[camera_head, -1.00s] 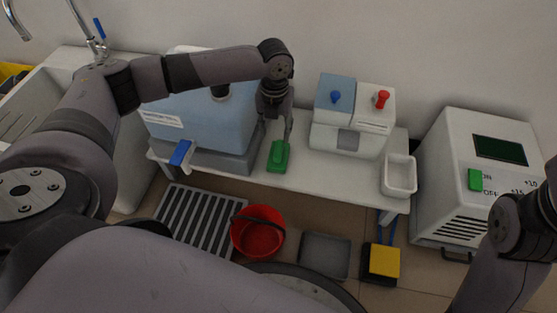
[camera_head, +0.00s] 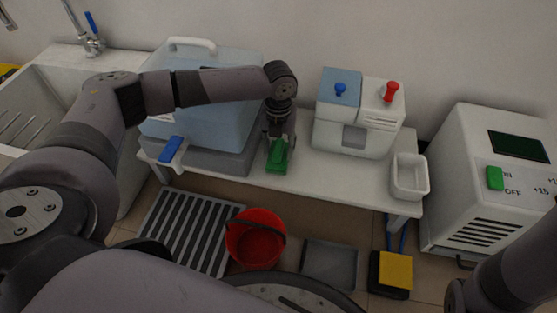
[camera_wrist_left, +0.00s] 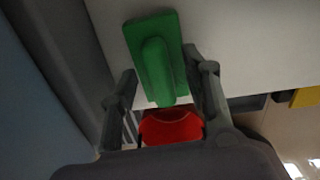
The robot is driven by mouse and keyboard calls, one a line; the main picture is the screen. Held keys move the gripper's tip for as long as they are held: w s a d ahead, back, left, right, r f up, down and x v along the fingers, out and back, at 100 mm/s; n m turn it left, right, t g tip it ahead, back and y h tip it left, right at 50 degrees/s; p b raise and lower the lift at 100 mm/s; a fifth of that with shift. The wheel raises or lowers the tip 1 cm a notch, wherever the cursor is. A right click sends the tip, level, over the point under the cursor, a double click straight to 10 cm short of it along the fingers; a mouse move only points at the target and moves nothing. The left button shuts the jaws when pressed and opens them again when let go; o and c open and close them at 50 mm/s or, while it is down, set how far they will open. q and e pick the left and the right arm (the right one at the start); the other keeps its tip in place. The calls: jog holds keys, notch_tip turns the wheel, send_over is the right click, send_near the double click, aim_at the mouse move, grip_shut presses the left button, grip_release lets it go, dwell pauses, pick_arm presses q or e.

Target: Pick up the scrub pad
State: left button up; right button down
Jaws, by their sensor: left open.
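The scrub pad is a green block with a raised handle (camera_head: 277,157). It lies on the white table (camera_head: 330,185) near its front edge, beside the blue-grey machine. It also shows in the left wrist view (camera_wrist_left: 156,62), just ahead of the fingers. My left gripper (camera_head: 277,143) points down over the pad, and it is open. In the left wrist view the left gripper's fingers (camera_wrist_left: 163,88) stand to either side of the pad's near end, with a gap on each side. The right gripper is not in view; only part of my right arm shows at the lower right.
The blue-grey machine (camera_head: 215,115) stands close left of the pad. A white box with blue and red knobs (camera_head: 355,135) and a white tray (camera_head: 424,178) are to the right. A red bucket (camera_head: 254,250) and grey grate (camera_head: 185,230) are on the floor.

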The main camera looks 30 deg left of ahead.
pick_arm(q)
jog(key=shift+f, duration=0.2)
jog(key=shift+c, duration=0.5)
grip_shut()
